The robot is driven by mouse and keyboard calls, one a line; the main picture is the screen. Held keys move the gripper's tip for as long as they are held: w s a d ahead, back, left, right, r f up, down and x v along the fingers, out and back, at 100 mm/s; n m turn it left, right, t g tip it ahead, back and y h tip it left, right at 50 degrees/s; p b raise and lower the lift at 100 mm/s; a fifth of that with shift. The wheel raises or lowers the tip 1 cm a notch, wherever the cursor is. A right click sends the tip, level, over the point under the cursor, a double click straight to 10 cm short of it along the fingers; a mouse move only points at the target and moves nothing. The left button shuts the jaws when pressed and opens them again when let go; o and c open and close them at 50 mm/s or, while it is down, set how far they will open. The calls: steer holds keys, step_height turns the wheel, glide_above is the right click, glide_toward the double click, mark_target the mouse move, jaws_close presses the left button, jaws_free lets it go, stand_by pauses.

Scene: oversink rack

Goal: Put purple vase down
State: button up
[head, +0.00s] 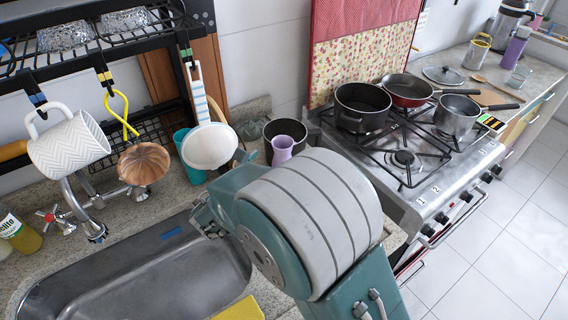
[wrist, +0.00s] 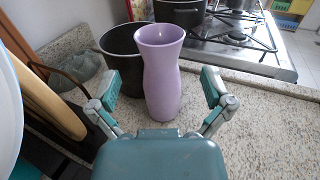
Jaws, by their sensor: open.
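The purple vase (wrist: 162,75) stands upright in the wrist view, its base on or very near the speckled counter. My gripper (wrist: 160,88) is open, with one finger on each side of the vase and a gap visible on both sides. The vase is in front of a black pot (wrist: 122,52). In the head view only the upper part of the purple vase (head: 284,146) shows, and my arm hides its lower part and most of the gripper.
The stove (head: 405,150) with several pans is to the right. The steel sink (head: 140,285) is at lower left. A rack (head: 100,52) with a hanging white mug (head: 68,150) and a white funnel-like item (head: 209,147) is left. Counter right of the vase is clear.

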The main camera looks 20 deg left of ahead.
mark_target(276, 154)
steer(key=x, duration=0.6)
steer(key=shift+w+f, duration=0.15)
steer(key=shift+f, duration=0.2)
steer(key=c, duration=1.1)
